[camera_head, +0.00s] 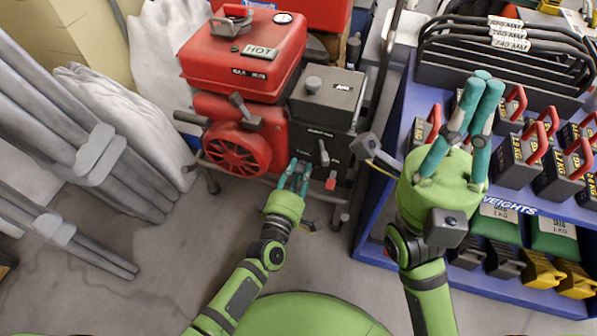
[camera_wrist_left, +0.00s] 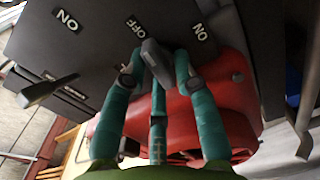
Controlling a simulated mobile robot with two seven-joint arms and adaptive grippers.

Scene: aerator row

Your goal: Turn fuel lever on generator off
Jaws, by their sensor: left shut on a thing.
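The red generator (camera_head: 240,65) stands at the upper middle of the head view, with a dark control box (camera_head: 325,95) on its right. My left gripper (camera_head: 298,172) is at the lower front of that box. In the left wrist view its teal fingers (camera_wrist_left: 155,85) are closed around a grey lever (camera_wrist_left: 154,58). This lever's tip lies between an OFF label (camera_wrist_left: 133,25) and an ON label (camera_wrist_left: 201,31); its name label is mostly hidden. A second grey lever (camera_wrist_left: 48,91) stands free at the left, also seen in the head view (camera_head: 323,153). My right gripper (camera_head: 488,80) points up, its finger gap unclear.
A blue shelf (camera_head: 365,215) with several weights (camera_head: 518,160) stands at the right, close to my right gripper. Grey pipes (camera_head: 85,140) and white sacks (camera_head: 145,120) fill the left. The floor (camera_head: 150,270) before the generator is clear.

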